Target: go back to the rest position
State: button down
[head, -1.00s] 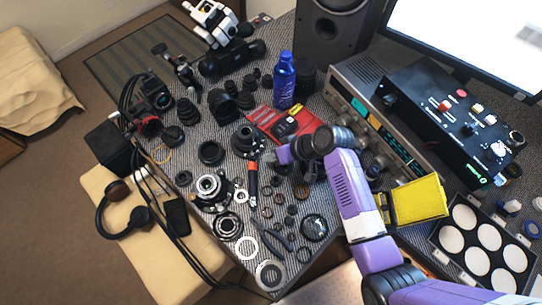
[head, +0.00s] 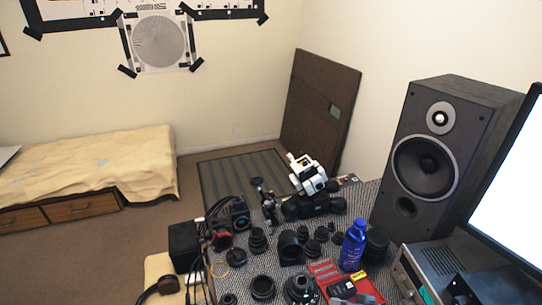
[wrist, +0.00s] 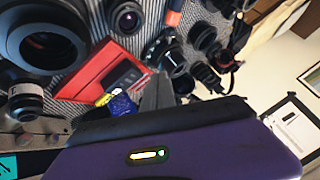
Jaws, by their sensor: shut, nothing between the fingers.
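My gripper (wrist: 158,92) shows in the wrist view as a dark grey finger shape, shut with nothing in it, in front of my purple wrist housing. Beyond it lie a red tray (wrist: 88,73) and several black lens parts on the grey patterned bench top. In the head view, the gripper is not clearly visible. The red tray (head: 322,271) is cut off by the bottom edge there. I cannot tell whether the gripper touches anything.
A tall black speaker (head: 428,150) and a bright monitor (head: 510,190) stand at the right. A white and black microscope-like device (head: 308,175) stands at the bench's far end. Black lens rings (head: 262,287) crowd the front. Carpet (head: 90,235) is open at left, before a covered bed (head: 95,165).

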jog(key=s+d+r+m+t+h+b, duration=0.1)
jog(key=s+d+r+t+h, duration=0.1)
jog(key=s+r+t+h, duration=0.3)
jog(key=s+d+r+m+t+b, duration=0.1)
jog(key=s+d+r+t+b, duration=0.15)
jog(key=s, duration=0.45)
jog(key=s+a+r+n+b, duration=0.1)
jog(key=s+a+r+b, duration=0.1)
jog(key=s, duration=1)
jog(key=s+a+r+n+b, duration=0.1)
jog(key=s+r, duration=0.3)
jog(key=s, duration=0.9)
jog(key=shift+a+n+y+b, duration=0.3)
jog(key=shift+a+b, duration=0.1)
jog(key=shift+b, duration=0.1)
jog(key=shift+s+f+g, duration=0.1)
jog(key=shift+s+g, duration=0.1)
jog(key=shift+g, duration=0.05)
